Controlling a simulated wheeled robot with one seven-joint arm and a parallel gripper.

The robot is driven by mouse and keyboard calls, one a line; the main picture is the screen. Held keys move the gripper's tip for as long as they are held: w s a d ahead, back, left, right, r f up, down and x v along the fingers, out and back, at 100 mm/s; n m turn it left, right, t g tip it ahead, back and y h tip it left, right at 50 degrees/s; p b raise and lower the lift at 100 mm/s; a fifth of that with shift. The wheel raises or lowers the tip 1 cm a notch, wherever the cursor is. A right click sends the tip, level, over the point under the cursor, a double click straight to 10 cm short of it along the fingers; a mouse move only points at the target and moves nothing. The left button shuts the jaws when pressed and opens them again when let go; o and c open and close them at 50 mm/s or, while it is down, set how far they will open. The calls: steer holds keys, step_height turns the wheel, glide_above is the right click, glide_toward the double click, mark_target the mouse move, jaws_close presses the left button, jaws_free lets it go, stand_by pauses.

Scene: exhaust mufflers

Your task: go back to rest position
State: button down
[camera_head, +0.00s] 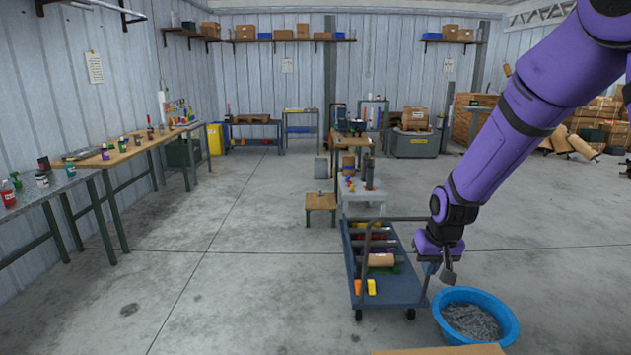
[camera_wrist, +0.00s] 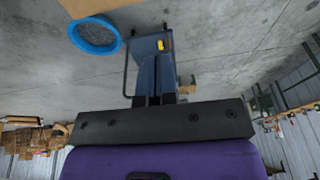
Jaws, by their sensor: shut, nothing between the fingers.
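My gripper (camera_head: 449,274) hangs at the end of the purple arm on the right side of the head view, fingers pointing down. It is shut and empty, in the air near the right side of the blue cart and above and left of the blue tub. In the wrist view my gripper (camera_wrist: 153,101) shows as dark fingers close together in front of the cart.
A blue cart (camera_head: 388,293) with a handle carries a tan cylinder (camera_head: 381,260) and yellow items. A blue tub (camera_head: 452,335) of grey scrap stands right of it. Workbenches (camera_head: 150,140) line the left wall. The floor left of the cart is clear.

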steer(key=s+d+r, duration=0.2)
steer(key=s+r, duration=0.4)
steer(key=r, duration=0.5)
steer(key=s+d+r+t, duration=0.1)
steer(key=s+r, duration=0.5)
steer(key=s, duration=0.6)
steer(key=s+d+r+t, duration=0.1)
steer(key=s+r, duration=0.5)
steer(key=s, duration=0.6)
steer(key=shift+r, duration=0.2)
steer(key=shift+d, duration=0.1)
